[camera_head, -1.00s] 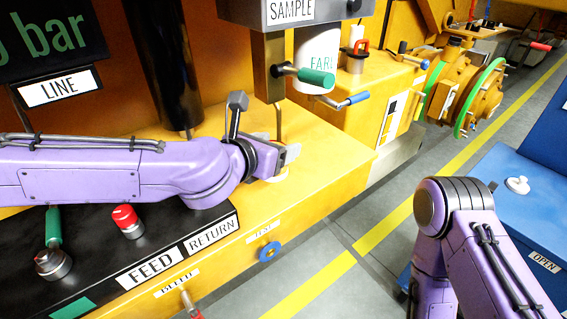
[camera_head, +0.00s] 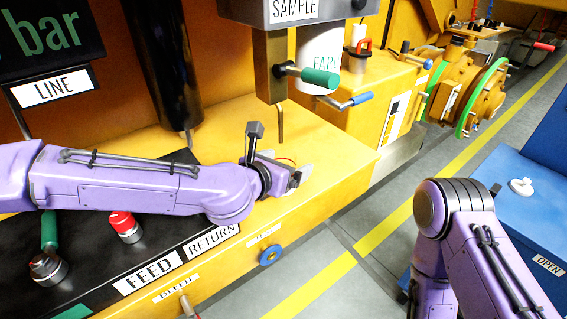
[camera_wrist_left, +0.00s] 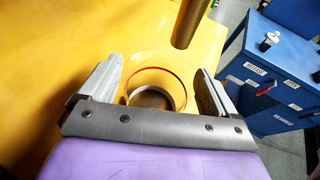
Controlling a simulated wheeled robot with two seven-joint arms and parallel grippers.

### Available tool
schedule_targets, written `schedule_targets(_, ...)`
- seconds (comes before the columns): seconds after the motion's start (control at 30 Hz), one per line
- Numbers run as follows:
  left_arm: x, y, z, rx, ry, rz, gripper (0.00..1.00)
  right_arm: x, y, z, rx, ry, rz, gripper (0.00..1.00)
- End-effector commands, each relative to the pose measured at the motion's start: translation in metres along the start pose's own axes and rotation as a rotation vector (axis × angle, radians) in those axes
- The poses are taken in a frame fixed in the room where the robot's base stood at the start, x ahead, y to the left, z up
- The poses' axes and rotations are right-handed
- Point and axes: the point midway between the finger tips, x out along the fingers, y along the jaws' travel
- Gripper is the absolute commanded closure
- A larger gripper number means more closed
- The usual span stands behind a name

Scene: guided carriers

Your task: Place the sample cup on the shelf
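The sample cup (camera_wrist_left: 152,98) is clear with a thin red rim line. In the left wrist view it stands upright over the yellow surface, between the fingers of my left gripper (camera_wrist_left: 162,68). The fingers are spread, and a narrow gap seems to show on each side of the cup. In the head view my left gripper (camera_head: 297,174) is low over the yellow bench, in front of the sample spout (camera_head: 281,124). Only a bit of red rim shows there; the gripper hides most of the cup. My right gripper is out of view. I cannot make out a shelf.
The grey SAMPLE housing (camera_head: 300,12) and a green-handled valve (camera_head: 318,78) hang above the yellow bench (camera_head: 335,158). A black FEED/RETURN panel (camera_head: 100,255) lies beneath my left arm. A blue cabinet (camera_head: 520,205) stands at right, across clear floor.

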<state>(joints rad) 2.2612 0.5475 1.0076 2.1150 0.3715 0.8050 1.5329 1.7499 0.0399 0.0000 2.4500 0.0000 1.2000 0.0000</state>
Motion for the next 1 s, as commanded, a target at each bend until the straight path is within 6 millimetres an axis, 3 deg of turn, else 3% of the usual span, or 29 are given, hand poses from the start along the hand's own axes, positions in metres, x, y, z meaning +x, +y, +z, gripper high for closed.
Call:
schedule_targets(0.13, -0.002, 0.0, 0.002, 0.0, -0.001, 0.0, 0.09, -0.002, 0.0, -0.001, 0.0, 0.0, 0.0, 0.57)
schedule_targets(0.23, -0.014, 0.001, 0.001, -0.002, -0.002, 0.0, 0.09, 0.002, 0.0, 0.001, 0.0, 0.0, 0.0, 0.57)
schedule_targets(0.5, -0.083, 0.001, 0.002, -0.002, -0.005, 0.0, 0.09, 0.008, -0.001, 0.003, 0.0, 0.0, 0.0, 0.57)
schedule_targets(0.63, -0.108, 0.001, 0.003, -0.002, -0.004, 0.001, 0.09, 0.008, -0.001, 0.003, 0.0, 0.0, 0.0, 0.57)
schedule_targets(0.8, -0.121, 0.0, 0.001, 0.0, -0.001, 0.0, 0.09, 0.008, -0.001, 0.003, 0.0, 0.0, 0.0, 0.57)
schedule_targets(1.0, -0.121, 0.0, 0.001, 0.0, 0.0, 0.001, 0.09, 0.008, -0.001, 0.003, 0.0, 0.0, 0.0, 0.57)
